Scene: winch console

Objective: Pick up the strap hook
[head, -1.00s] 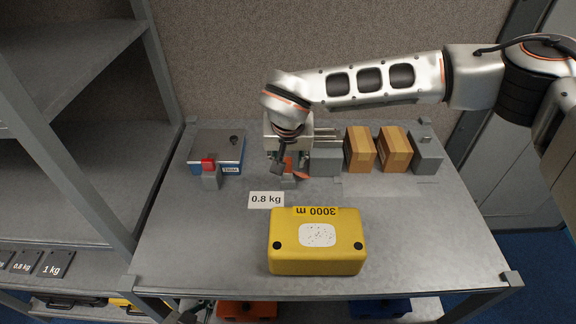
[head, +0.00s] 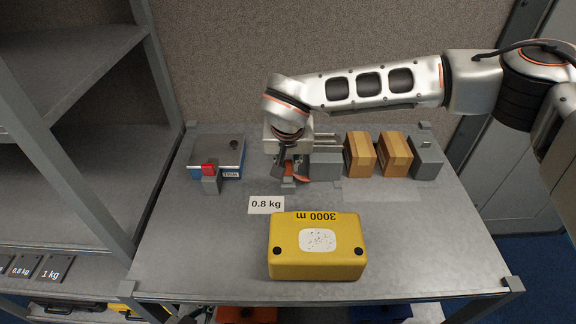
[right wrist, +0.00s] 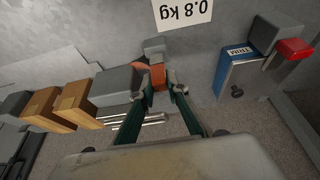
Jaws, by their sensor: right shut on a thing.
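The strap hook (right wrist: 159,76) shows in the right wrist view as an orange piece between my fingertips, beside a small grey block (right wrist: 154,47). In the head view it is a small orange patch (head: 300,175), mostly hidden by my right gripper (head: 288,174). My right gripper (right wrist: 158,80) points down at the back of the table and is shut on the hook, with a dark green finger on each side. I cannot tell whether the hook is lifted off its support. My left gripper is not in view.
Right of the gripper stand a grey block (head: 325,165), two brown boxes (head: 360,155) and another grey block (head: 427,158). On the left is a blue-and-grey trim box (head: 217,155) with a red-topped lever (head: 209,170). A yellow case (head: 317,262) and a 0.8 kg label (head: 266,204) lie in front.

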